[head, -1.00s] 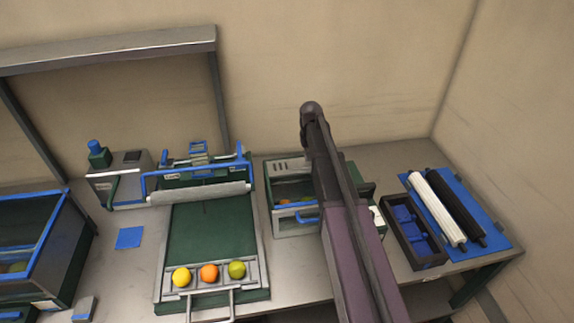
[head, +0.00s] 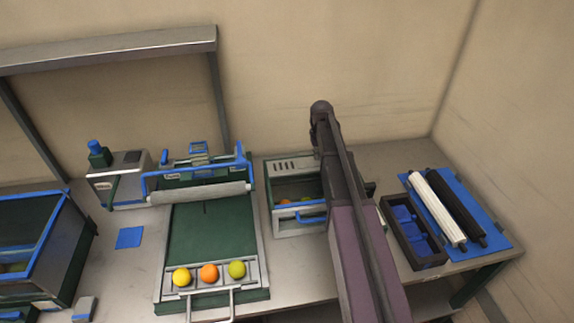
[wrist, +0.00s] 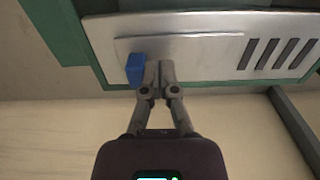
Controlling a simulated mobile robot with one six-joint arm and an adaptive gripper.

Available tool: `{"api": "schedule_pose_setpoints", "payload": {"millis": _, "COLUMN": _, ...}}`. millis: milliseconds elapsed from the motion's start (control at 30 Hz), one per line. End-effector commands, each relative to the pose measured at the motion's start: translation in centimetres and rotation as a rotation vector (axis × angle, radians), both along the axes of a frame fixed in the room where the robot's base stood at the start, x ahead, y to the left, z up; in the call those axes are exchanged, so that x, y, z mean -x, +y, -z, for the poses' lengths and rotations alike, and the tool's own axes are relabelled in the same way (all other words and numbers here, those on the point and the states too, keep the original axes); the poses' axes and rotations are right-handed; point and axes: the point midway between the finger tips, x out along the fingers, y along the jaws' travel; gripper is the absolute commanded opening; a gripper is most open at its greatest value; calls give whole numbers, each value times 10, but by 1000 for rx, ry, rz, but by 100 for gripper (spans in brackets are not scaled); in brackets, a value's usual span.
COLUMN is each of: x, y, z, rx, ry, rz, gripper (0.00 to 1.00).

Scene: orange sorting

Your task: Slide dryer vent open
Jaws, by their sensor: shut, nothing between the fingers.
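The dryer (head: 272,200) is a grey and green box at the back of the bench, partly hidden by my arm. Dark vent slots (head: 284,167) show on its top panel, left of my arm. In the wrist view, the pale metal panel carries the slots (wrist: 279,54) at the right and a long flat sliding plate (wrist: 200,50) left of them. A blue tab (wrist: 135,69) sits at the plate's left end. My gripper (wrist: 160,70) is shut and empty over the plate, just right of the tab; whether it touches is unclear. The head view hides my fingers.
Fruit (head: 285,202) lies inside the dryer behind a blue front handle (head: 312,219). A green tray (head: 205,230) with three fruits stands left. A dark crate with blue compartments (head: 388,222) and a blue mat (head: 482,215) with rollers lie right.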

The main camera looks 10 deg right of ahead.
Motion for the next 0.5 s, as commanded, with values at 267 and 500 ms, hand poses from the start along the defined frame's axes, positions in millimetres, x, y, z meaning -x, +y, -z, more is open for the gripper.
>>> {"api": "schedule_pose_setpoints", "payload": {"millis": 267, "x": 0, "y": -10, "z": 0, "rx": 0, "ry": 0, "rz": 0, "gripper": 0}}
{"api": "schedule_pose_setpoints", "payload": {"millis": 500, "x": 0, "y": -16, "z": 0, "rx": 0, "ry": 0, "rz": 0, "gripper": 0}}
